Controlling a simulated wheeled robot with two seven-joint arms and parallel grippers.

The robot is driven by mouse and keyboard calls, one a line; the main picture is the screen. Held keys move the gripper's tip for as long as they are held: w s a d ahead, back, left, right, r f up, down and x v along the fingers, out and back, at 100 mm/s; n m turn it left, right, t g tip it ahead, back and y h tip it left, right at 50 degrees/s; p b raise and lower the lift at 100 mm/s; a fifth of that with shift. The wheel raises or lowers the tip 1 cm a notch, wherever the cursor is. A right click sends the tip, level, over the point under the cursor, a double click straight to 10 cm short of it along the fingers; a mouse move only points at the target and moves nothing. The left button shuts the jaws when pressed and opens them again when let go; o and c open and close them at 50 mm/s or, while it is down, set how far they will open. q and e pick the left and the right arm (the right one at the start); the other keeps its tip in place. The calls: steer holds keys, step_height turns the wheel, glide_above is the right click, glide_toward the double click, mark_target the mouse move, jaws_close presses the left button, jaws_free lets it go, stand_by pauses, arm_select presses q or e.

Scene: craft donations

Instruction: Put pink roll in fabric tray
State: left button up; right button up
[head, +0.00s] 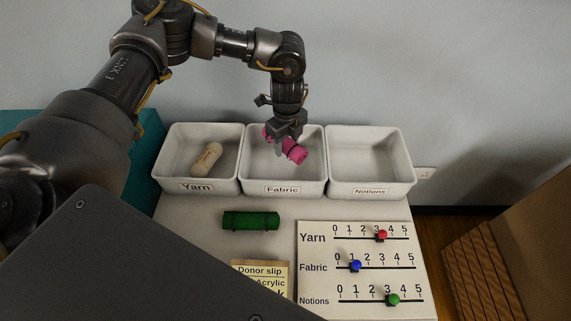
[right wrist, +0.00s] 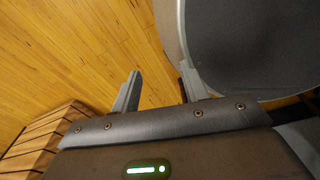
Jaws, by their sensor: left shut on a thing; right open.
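The pink roll (head: 296,153) is a dark-banded pink bundle held in my left gripper (head: 285,140). The left gripper is shut on it and points down over the fabric tray (head: 283,188), the middle white tray with a "Fabric" label. The roll is tilted and shows within the tray's outline; I cannot tell whether it touches the tray floor. My right gripper (right wrist: 158,92) shows only in the right wrist view, open and empty, above the wooden floor.
The notions tray (head: 370,160) at right is empty. A green roll (head: 251,220), a donor slip (head: 262,276) and a slider board (head: 360,262) lie in front. A wooden crate (head: 484,270) stands at right.

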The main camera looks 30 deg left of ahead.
arm_select(q)
steer(key=shift+d+f, duration=0.1)
steer(key=shift+f, duration=0.05)
steer(key=p, duration=0.1)
glide_above(287, 171)
step_height(287, 171, down, 6)
steer(key=shift+r, duration=0.1)
steer(key=shift+f+p, duration=0.35)
steer(key=shift+f, duration=1.6)
arm_select(e)
steer(key=shift+d+r, duration=0.5)
steer(key=shift+r, duration=0.35)
arm_select(q)
steer(key=shift+s, duration=0.1)
arm_select(e)
steer(key=shift+a, duration=0.15)
arm_select(q)
steer(key=shift+f, duration=0.2)
steer(key=o, duration=1)
steer(key=shift+r, duration=0.1)
arm_select(e)
steer(key=shift+f, duration=0.1)
